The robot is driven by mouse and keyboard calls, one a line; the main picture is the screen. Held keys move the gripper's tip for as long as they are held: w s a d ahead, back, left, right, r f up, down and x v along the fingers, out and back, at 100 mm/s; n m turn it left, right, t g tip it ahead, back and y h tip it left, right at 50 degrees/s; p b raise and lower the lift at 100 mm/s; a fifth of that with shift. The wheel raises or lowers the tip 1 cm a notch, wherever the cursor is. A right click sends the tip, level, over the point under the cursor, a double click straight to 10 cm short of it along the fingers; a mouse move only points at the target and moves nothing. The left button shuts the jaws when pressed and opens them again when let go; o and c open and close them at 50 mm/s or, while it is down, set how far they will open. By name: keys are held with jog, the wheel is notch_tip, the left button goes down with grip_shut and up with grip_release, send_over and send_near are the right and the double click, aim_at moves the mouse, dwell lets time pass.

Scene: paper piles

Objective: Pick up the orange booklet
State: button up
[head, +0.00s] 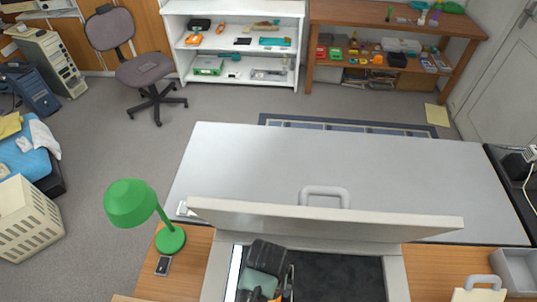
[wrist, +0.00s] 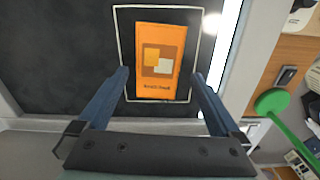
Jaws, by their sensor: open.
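The orange booklet (wrist: 161,62) lies flat on a dark surface (wrist: 60,40), inside a thin white rectangular outline, in the wrist view. It has a pale and brown square design and a line of small print. My gripper (wrist: 160,73) is open and empty. Its two blue fingers reach to either side of the booklet's lower half in the picture, with gaps on both sides. I cannot tell how far above it they are. In the head view my arm's end (head: 265,280) is over the dark area at the bottom, with bits of orange beside it.
A raised pale panel (head: 330,216) with a handle stands behind the dark area, which has pale rims (head: 396,280). A green lamp (head: 130,204) and a small dark device (head: 163,266) are at left. A grey tray (head: 515,268) and a clipboard (head: 480,294) are at right.

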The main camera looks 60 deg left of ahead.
jog(key=shift+d+f, duration=0.1)
jog(key=shift+f, duration=2.15)
jog(key=shift+c, duration=0.3)
jog(key=c, duration=1.1)
jog(key=shift+w+r, duration=0.1)
